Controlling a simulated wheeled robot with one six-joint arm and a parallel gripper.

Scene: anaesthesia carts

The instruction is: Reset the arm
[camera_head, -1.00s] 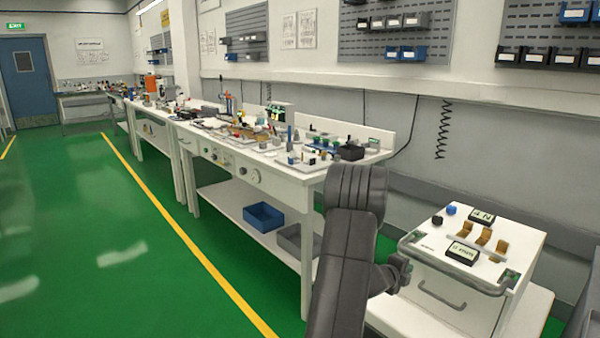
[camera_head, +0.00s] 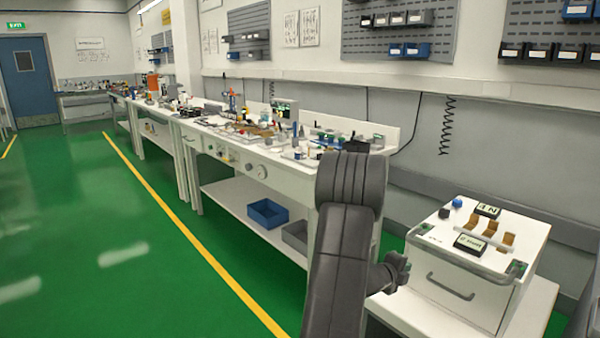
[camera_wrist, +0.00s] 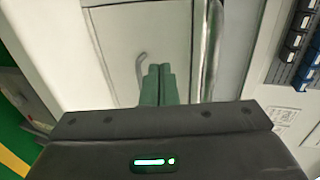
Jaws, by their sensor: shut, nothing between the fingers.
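My dark grey arm rises in the lower middle of the head view. My gripper (camera_head: 396,270) shows partly at its right side, just left of the white cart box. In the wrist view the two fingers (camera_wrist: 158,84) are together with no object between them. Behind them is a pale panel with a grey handle (camera_wrist: 141,76). The white cart box (camera_head: 462,297) stands at the right with a grey front handle. On its top are several brown pieces (camera_head: 490,228), black labelled blocks (camera_head: 469,244) and a blue piece (camera_head: 457,202).
A long white workbench (camera_head: 272,176) crowded with small parts runs along the wall. A blue bin (camera_head: 268,213) and a grey bin (camera_head: 295,236) sit on its lower shelf. Green floor (camera_head: 110,230) with a yellow line lies open at the left.

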